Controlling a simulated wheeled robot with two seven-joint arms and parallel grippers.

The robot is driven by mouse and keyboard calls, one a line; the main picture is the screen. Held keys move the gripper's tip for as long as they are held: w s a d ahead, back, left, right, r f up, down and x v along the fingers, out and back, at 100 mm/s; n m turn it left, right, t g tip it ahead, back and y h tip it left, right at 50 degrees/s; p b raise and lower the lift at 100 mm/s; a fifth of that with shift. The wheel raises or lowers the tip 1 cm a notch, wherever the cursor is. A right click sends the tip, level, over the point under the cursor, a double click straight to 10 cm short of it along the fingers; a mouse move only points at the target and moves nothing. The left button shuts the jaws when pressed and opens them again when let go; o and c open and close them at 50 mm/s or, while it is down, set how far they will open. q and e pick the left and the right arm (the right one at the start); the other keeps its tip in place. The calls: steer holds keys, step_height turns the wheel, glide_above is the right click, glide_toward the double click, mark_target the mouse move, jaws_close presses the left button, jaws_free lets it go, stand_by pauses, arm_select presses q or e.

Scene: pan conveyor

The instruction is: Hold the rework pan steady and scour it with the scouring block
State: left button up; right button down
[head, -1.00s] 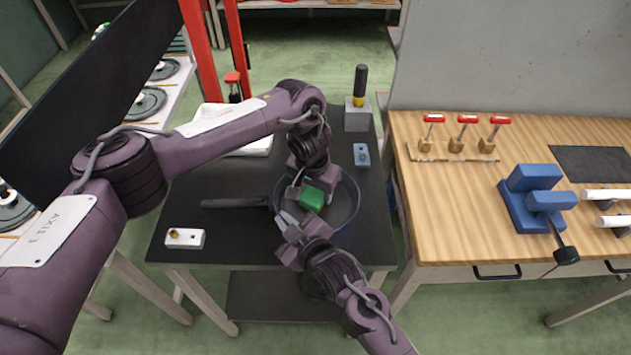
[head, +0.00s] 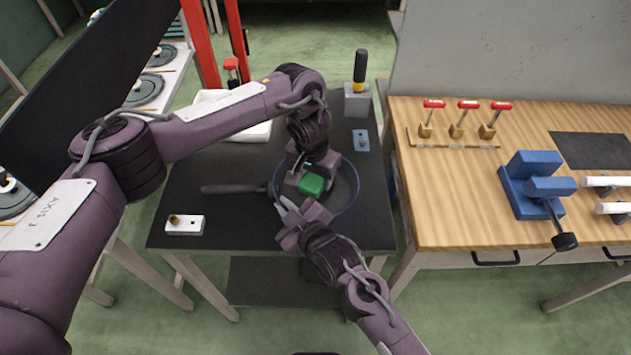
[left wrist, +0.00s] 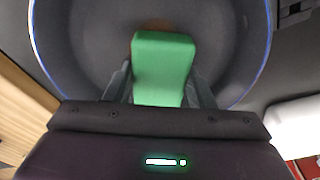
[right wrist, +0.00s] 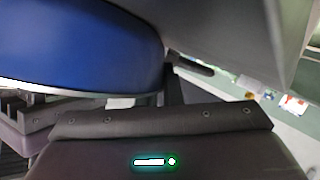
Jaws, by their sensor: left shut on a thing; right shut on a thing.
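The rework pan (head: 349,208) is dark with a blue rim and lies on the black table, its handle (head: 230,189) pointing left. My left gripper (head: 303,176) is shut on the green scouring block (head: 312,184) inside the pan. In the left wrist view the block (left wrist: 162,65) sits between both fingers over the pan's grey floor, and a brown patch (left wrist: 155,24) shows partly behind it. My right gripper (head: 281,206) is shut on the pan at its left near side, close to the handle's root. The exact part it grips is hidden. The right wrist view shows the pan's blue outside (right wrist: 75,45).
A white block with a brass knob (head: 184,225) lies at the table's front left. A white tray (head: 258,132) is behind my left arm. A grey stand with a yellow-and-black tool (head: 358,100) and a small blue block (head: 361,140) are behind the pan. A wooden bench (head: 450,190) stands right.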

arm_select(q)
steer(key=shift+r, duration=3.7)
arm_select(e)
steer(key=shift+s+f, duration=0.1)
steer(key=shift+f, duration=0.1)
arm_select(q)
steer(key=shift+f, duration=0.1)
